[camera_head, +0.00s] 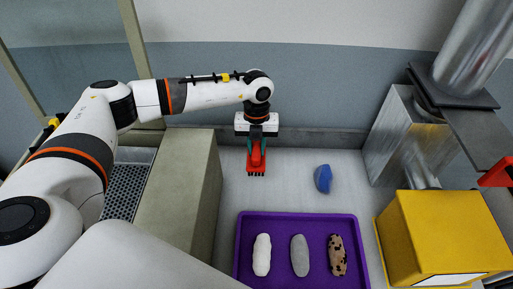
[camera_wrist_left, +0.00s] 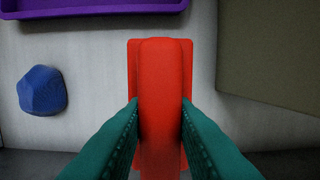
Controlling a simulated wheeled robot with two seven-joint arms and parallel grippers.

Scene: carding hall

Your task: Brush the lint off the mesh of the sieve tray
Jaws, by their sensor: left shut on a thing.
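My left gripper (camera_head: 257,142) has teal fingers shut on the handle of a red brush (camera_head: 256,161). The brush's dark bristles point down over the grey worktop; I cannot tell whether they touch it. In the left wrist view, the fingers (camera_wrist_left: 160,108) clasp the red brush (camera_wrist_left: 160,65) from both sides. A dark perforated mesh (camera_head: 127,183), apparently that of the sieve tray, shows at the left, partly hidden by my arm. It is left of the brush, beyond a beige block. I cannot make out lint on it. My right gripper is not in view.
The tall beige block (camera_head: 182,190) stands between mesh and worktop. A purple tray (camera_head: 240,245) holds white, grey and speckled rolls. A blue lump (camera_head: 323,179) lies right of the brush. A yellow box (camera_head: 440,235) and metal machinery (camera_head: 398,135) fill the right side.

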